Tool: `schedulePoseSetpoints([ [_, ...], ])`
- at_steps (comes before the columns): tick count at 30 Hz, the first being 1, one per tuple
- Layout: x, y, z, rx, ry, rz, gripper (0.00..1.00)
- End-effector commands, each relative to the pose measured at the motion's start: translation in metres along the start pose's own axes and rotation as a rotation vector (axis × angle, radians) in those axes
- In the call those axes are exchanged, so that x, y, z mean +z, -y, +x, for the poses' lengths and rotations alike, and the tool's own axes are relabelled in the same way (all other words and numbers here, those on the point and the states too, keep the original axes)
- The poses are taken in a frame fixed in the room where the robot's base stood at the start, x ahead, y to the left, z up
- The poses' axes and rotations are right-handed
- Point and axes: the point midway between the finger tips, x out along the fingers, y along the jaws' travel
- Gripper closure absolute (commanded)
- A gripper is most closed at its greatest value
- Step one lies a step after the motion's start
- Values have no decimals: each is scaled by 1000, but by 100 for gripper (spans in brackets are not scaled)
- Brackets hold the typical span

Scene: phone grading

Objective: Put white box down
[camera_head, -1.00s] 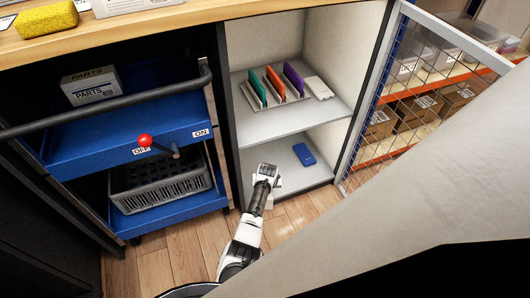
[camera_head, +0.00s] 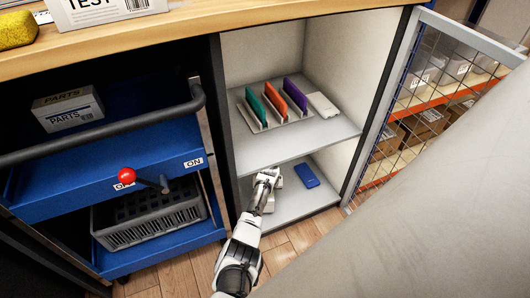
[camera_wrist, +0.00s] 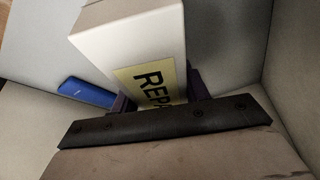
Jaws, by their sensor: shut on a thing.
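A white box (camera_wrist: 118,45) with a yellow label reading "REPA…" fills the upper middle of the wrist view. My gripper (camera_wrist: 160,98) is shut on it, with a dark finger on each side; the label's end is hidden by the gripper. In the head view my gripper (camera_head: 268,181) reaches into the lower compartment of the open cabinet, above the lower shelf (camera_head: 297,206). The box is mostly hidden behind my arm there. I cannot tell whether it touches the shelf.
A blue phone-like item (camera_head: 306,175) lies on the lower shelf, right of my gripper; the wrist view shows it too (camera_wrist: 88,93). The upper shelf (camera_head: 262,146) above holds a rack with coloured slabs and a white item. A blue cart (camera_head: 110,172) stands left, a mesh door (camera_head: 425,95) right.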

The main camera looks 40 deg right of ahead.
Motion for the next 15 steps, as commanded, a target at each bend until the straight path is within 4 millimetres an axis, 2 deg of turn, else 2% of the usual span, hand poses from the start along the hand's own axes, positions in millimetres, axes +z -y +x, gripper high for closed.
schedulePoseSetpoints([
  [1,5,-4,14,1,-2,3,86],
  [3,6,-7,20,1,-3,4,86],
  [15,7,-10,22,2,-3,4,86],
])
